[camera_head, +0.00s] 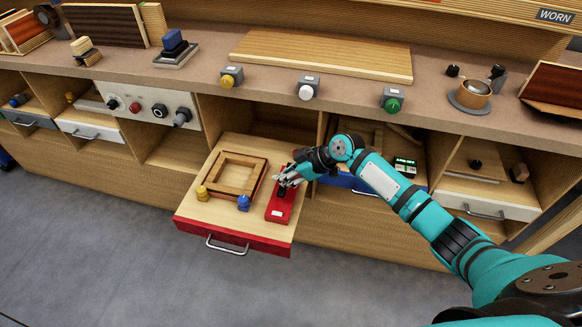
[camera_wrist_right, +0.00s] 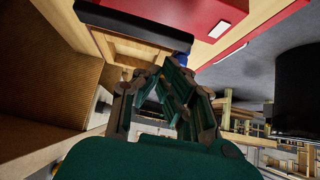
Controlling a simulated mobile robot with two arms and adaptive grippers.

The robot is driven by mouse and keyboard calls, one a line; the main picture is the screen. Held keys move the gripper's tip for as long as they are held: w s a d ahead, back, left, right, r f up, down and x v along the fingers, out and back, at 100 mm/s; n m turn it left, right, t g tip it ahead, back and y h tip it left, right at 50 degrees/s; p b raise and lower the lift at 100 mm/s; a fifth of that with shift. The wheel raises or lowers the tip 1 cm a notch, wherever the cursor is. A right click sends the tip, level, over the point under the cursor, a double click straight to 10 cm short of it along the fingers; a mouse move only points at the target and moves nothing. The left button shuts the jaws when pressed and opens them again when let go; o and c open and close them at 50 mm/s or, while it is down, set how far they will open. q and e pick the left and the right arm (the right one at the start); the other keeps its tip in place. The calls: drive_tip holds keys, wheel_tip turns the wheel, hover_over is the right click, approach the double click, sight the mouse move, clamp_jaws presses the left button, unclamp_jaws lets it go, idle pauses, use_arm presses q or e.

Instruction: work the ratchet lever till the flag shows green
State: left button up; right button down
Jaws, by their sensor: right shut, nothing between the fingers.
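A red ratchet base (camera_head: 279,213) with a black lever lies at the right of an open, red-fronted drawer (camera_head: 215,233). My right gripper (camera_head: 284,180) is shut and empty at the far end of this base, over the lever, and hides part of it. In the right wrist view the shut fingers (camera_wrist_right: 178,92) point toward a black bar (camera_wrist_right: 130,24) beside the red base (camera_wrist_right: 175,12). The bar looks like the lever; whether the fingers touch it I cannot tell. I cannot make out a flag or its colour. My left gripper is not in view.
The drawer also holds a wooden frame (camera_head: 219,176), a yellow knob (camera_head: 202,193) and a blue knob (camera_head: 243,203). Yellow (camera_head: 231,77), white (camera_head: 307,88) and green (camera_head: 393,101) buttons line the counter. A blue-fronted drawer (camera_head: 345,182) is right of my gripper. The floor in front is clear.

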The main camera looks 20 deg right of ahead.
sight(281, 192)
drive_tip(key=shift+f, duration=0.8)
drive_tip(key=shift+s+a+f+n+t+h+b, duration=0.2)
drive_tip(key=shift+s+f+t+b, duration=0.1)
drive_tip(key=shift+f, duration=0.3)
drive_tip(key=shift+s+a+f+n+t+h+b, duration=0.1)
drive_tip(key=shift+s+a+f+t+b, duration=0.15)
drive_tip(key=shift+f, duration=0.3)
drive_tip(key=shift+s+f, duration=0.15)
drive_tip(key=shift+f, duration=0.1)
